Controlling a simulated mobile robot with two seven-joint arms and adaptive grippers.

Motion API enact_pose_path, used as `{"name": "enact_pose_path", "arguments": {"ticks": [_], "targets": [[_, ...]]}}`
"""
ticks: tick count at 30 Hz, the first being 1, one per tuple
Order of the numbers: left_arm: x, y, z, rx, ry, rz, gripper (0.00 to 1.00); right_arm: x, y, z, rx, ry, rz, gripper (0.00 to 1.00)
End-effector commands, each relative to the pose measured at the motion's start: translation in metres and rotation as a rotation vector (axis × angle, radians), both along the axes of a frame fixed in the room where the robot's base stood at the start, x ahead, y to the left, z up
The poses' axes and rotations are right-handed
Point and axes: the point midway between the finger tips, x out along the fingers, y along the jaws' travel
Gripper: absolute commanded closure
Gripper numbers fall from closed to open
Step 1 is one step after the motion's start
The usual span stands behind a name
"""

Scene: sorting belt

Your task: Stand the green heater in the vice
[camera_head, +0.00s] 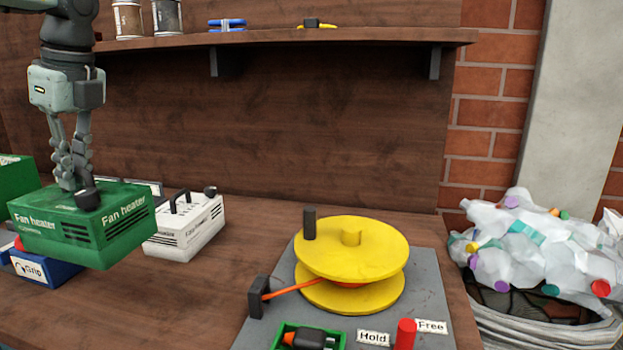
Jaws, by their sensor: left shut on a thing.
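The green heater (95,228), marked "Fan heater", is at the left. My left gripper (75,183) points down from above and is shut on the heater at its top, beside a black knob. The heater is upright with slots on its side; I cannot tell whether its underside touches anything. A blue thing marked "Grip" (40,271), with a red part, is partly hidden behind the heater; it may be the vice, but too little shows to be sure. My right gripper is not in view.
A white fan heater (185,229) stands just right of the green one. Another green box (14,180) is at the left edge. A yellow reel (352,250) on a grey plate (433,290) fills the middle right. A shelf (280,38) spans the back; bottles lie right.

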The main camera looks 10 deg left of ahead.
Motion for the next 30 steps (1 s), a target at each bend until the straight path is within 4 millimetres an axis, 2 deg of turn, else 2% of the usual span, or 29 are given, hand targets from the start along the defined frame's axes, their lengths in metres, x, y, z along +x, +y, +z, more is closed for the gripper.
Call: {"name": "enact_pose_path", "arguments": {"ticks": [1,15,24,30], "targets": [[0.001,0.000,0.007,0.003,-0.006,0.001,1.00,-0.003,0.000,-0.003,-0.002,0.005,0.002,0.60],[0.001,0.000,0.034,0.003,-0.006,0.001,1.00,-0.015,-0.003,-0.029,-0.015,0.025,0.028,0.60],[0.001,0.000,0.053,0.003,-0.006,0.001,1.00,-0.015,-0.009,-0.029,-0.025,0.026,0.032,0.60],[0.001,0.000,0.056,0.002,-0.005,0.001,1.00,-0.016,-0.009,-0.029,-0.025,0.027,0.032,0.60]]}}
